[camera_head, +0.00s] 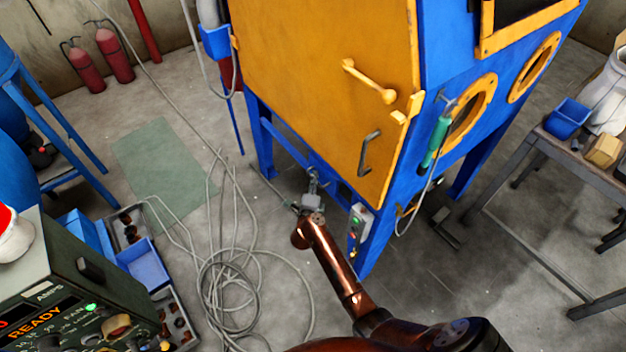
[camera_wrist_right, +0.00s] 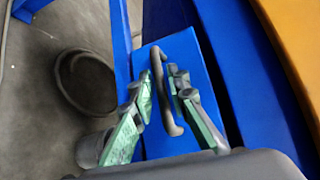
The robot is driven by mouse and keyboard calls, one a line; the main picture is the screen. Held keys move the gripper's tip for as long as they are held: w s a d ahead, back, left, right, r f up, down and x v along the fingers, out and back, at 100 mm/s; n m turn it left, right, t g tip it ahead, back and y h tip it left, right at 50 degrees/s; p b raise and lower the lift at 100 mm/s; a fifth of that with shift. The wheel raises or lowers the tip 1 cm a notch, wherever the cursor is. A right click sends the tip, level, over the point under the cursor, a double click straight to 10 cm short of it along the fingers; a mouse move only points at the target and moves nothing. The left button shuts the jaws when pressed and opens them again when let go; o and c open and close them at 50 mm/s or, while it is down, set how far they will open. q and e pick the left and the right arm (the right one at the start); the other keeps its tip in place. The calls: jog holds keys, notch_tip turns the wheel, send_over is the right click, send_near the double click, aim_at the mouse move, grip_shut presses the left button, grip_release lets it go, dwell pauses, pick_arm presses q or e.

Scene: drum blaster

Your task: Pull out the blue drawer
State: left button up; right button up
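The blue drawer (camera_wrist_right: 190,62) has a flat blue front with a dark bar handle (camera_wrist_right: 161,80) in the right wrist view. In the head view, the drawer (camera_head: 325,172) is low on the blue and orange cabinet, mostly hidden by my right gripper (camera_head: 313,185). My right gripper (camera_wrist_right: 160,88) reaches to the handle. Its two green-padded fingers are apart, one on each side of the bar, with a visible gap on the left side. Whether the right finger touches the bar is unclear. My left gripper is not in view.
The cabinet's orange door (camera_head: 325,80) stands above the drawer. A control box with buttons (camera_head: 357,230) is to the right of my gripper. Loose grey cables (camera_head: 232,285) lie on the floor to the left. A green welder (camera_head: 75,285) stands at lower left.

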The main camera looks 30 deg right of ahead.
jog(key=shift+w, duration=0.1)
jog(key=shift+c, duration=0.3)
grip_shut()
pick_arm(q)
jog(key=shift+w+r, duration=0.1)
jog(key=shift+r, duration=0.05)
